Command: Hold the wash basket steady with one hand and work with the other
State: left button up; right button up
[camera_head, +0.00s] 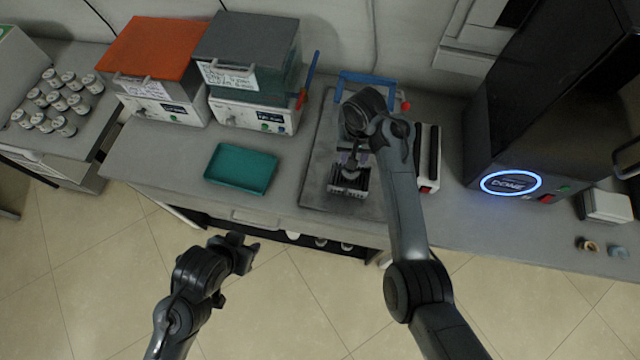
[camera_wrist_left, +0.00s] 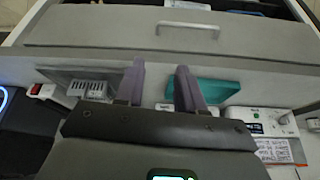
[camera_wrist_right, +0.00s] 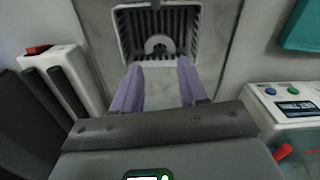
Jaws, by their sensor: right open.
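The wash basket (camera_head: 348,191) is a small light-grey slotted basket near the front of a dark grey mat (camera_head: 318,190) on the bench. In the right wrist view the basket (camera_wrist_right: 121,35) holds a grey U-shaped piece (camera_wrist_right: 159,44). My right gripper (camera_wrist_right: 158,82) is open and empty, its purple fingers pointing at the basket from just behind it in the head view and apart from it. My left gripper (camera_head: 246,252) is open and empty in front of the bench edge, away from the basket. The basket also shows in the left wrist view (camera_wrist_left: 88,90).
A teal tray (camera_head: 241,168) lies left of the mat. Two lidded machines, orange (camera_head: 155,48) and grey (camera_head: 247,55), stand behind it. A white block with dark slots (camera_head: 428,160) stands right of the mat. A black machine (camera_head: 540,110) is further right. A drawer handle (camera_wrist_left: 188,25) faces my left gripper.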

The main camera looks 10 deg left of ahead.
pick_arm(q)
jog(key=w+d+m+t+h, duration=0.2)
jog(key=w+d+m+h, duration=0.85)
jog(key=w+d, duration=0.4)
send_over(346, 195)
jog(key=f, duration=0.1)
jog(key=f+n, duration=0.1)
jog(key=f, duration=0.1)
jog(key=shift+w+d+f+t, duration=0.1)
jog(key=shift+w+f+t, duration=0.1)
jog(key=shift+t, duration=0.1)
